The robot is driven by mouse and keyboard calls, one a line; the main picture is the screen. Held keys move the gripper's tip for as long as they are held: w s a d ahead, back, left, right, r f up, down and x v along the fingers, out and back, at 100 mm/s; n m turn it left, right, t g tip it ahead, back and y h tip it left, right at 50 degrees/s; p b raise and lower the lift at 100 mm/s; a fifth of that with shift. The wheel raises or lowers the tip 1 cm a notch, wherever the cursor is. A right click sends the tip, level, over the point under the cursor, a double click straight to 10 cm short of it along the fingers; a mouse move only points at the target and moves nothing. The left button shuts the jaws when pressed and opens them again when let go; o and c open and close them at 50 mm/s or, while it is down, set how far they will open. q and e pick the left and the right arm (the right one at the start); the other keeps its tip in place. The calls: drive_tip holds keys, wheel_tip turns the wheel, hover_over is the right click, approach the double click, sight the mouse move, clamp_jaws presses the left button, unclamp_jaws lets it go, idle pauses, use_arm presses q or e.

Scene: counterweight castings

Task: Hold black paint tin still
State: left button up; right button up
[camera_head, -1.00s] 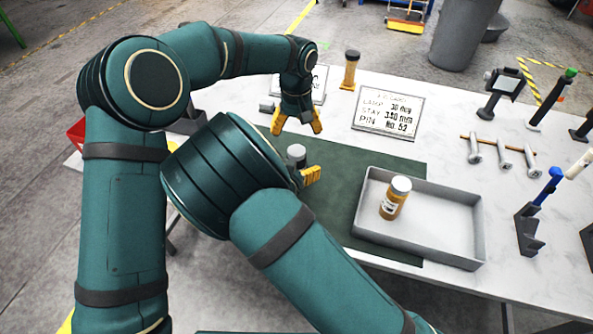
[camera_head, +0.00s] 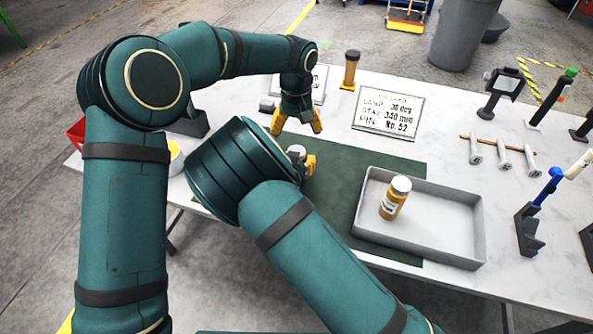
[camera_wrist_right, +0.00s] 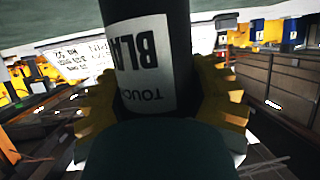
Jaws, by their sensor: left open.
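The black paint tin (camera_wrist_right: 152,60) stands between my right gripper's yellow fingers in the right wrist view, its white label upside down there. In the head view only its grey lid (camera_head: 296,151) shows clearly; my right forearm hides most of its body. My right gripper (camera_wrist_right: 160,105) has a finger against each side of the tin and looks shut on it; its palm covers the tin's lower part in that view. My left gripper (camera_head: 297,124) is open and empty, pointing down above the table just behind the tin.
A grey tray (camera_head: 440,254) holds an amber jar (camera_head: 395,198) on the right of the green mat (camera_head: 345,185). A lettered card (camera_head: 388,112) and another amber bottle (camera_head: 350,70) stand behind. Several tools and stands line the table's right side.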

use_arm(q)
drive_tip(key=shift+s, duration=0.1)
idle(0.3)
idle(0.4)
drive_tip(key=shift+f, duration=0.25)
wheel_tip(320, 180, down, 8)
drive_tip(key=shift+r, duration=0.25)
idle(0.3)
drive_tip(key=c, duration=1.3)
drive_tip(key=m, duration=0.6)
drive_tip(key=shift+m, duration=0.4)
